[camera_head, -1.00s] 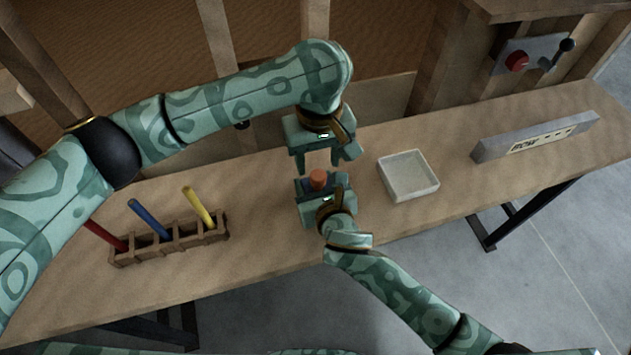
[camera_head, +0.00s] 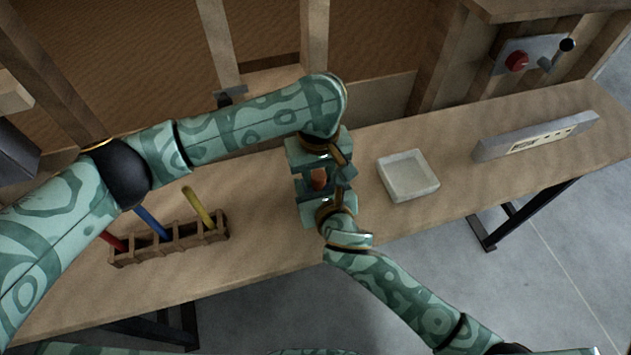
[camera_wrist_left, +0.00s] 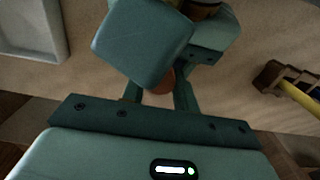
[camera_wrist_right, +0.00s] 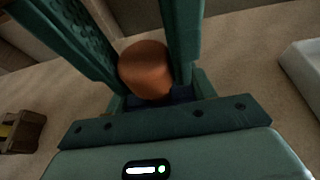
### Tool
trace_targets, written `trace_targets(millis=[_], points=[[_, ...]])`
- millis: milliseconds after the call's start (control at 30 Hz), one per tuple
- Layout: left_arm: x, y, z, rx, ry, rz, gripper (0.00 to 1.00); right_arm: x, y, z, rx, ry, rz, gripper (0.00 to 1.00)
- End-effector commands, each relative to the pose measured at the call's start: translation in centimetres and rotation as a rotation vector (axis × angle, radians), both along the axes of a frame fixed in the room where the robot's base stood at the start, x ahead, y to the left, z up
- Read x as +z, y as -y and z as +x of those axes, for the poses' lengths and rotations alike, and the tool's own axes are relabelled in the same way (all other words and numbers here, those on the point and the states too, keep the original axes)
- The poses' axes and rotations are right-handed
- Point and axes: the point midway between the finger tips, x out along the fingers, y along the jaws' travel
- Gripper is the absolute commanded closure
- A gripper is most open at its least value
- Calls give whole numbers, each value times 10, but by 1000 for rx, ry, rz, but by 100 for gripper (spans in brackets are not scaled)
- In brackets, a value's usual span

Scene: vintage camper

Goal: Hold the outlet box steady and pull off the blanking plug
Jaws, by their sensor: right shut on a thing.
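The orange blanking plug (camera_head: 319,179) shows between my two grippers in the head view, and also in the right wrist view (camera_wrist_right: 146,70). The dark blue outlet box (camera_wrist_right: 165,97) is just under the plug, mostly hidden by the jaws. My right gripper (camera_head: 322,190) is shut on the box from the near side. My left gripper (camera_head: 321,174) reaches in from the far side, its fingers on either side of the plug. In the left wrist view, the plug (camera_wrist_left: 164,80) is between these fingers, with a small gap at one side; contact is unclear.
A pale square tray (camera_head: 432,190) stands right of the grippers. A wooden rack (camera_head: 170,242) with red, blue and yellow sticks stands left. A grey labelled bar (camera_head: 480,154) lies at the right. The wooden bench (camera_head: 270,225) is clear between rack and grippers.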

Motion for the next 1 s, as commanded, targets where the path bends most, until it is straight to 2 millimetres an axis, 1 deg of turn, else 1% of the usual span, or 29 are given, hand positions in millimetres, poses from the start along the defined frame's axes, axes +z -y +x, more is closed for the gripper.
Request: trace_targets(millis=[533, 1000], points=[[3, 0, 0, 0, 1, -1, 100, 0, 0, 0, 0, -1, 0, 73], [24, 0, 1, 0, 2, 1, 100, 0, 0, 0, 0, -1, 0, 73]])
